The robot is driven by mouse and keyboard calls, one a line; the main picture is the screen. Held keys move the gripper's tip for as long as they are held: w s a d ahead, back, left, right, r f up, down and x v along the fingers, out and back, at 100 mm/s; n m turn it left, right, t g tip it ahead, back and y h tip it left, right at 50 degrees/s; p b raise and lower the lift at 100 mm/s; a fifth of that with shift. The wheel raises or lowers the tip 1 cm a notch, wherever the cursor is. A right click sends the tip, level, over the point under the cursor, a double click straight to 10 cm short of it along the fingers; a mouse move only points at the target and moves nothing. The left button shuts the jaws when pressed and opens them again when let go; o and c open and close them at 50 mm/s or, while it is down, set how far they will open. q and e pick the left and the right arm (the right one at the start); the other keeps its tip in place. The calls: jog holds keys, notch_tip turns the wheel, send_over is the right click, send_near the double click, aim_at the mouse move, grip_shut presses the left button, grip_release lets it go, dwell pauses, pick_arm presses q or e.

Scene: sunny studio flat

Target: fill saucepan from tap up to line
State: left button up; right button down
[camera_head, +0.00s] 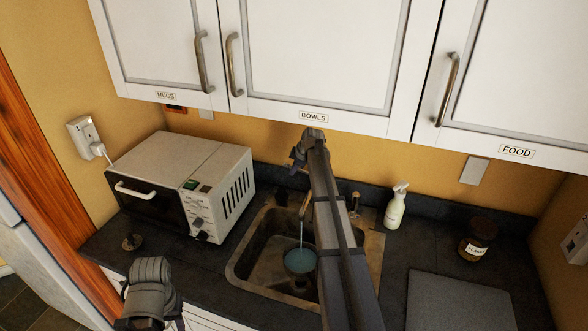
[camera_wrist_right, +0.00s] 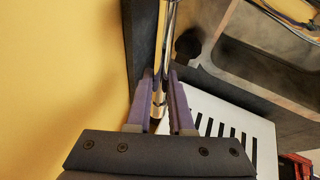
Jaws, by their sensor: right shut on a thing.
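The saucepan (camera_head: 300,275) sits in the sink (camera_head: 256,262), under the tap (camera_head: 304,204), with bluish water in it. A thin stream of water (camera_head: 301,232) runs from the tap into the pan. No fill line can be made out. My right gripper (camera_head: 298,163) is up behind the sink, its arm crossing in front of the sink's right part. In the right wrist view its purple fingers (camera_wrist_right: 160,110) are shut on a chrome rod (camera_wrist_right: 169,45), which looks like the tap lever. Part of my left arm is at the lower left; its fingers cannot be made out clearly.
A microwave (camera_head: 178,185) stands left of the sink. A white soap bottle (camera_head: 395,208), a dark labelled jar (camera_head: 477,240) and a grey board (camera_head: 460,300) are to the right. Wall cupboards (camera_head: 310,55) hang above.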

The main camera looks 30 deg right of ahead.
jog(key=shift+f, duration=0.1)
dwell(0.4)
jog(key=shift+w+a+f+g, duration=0.1)
jog(key=shift+w+f+g, duration=0.05)
jog(key=shift+f+g, duration=0.2)
jog(key=shift+h, duration=0.3)
jog(key=c, duration=0.8)
grip_release()
jog(key=shift+r, duration=0.1)
jog(key=p+v, duration=0.6)
jog(key=v, duration=0.1)
jog(key=shift+s+r+p, duration=0.25)
jog(key=shift+r+p, duration=0.05)
jog(key=shift+p, duration=0.1)
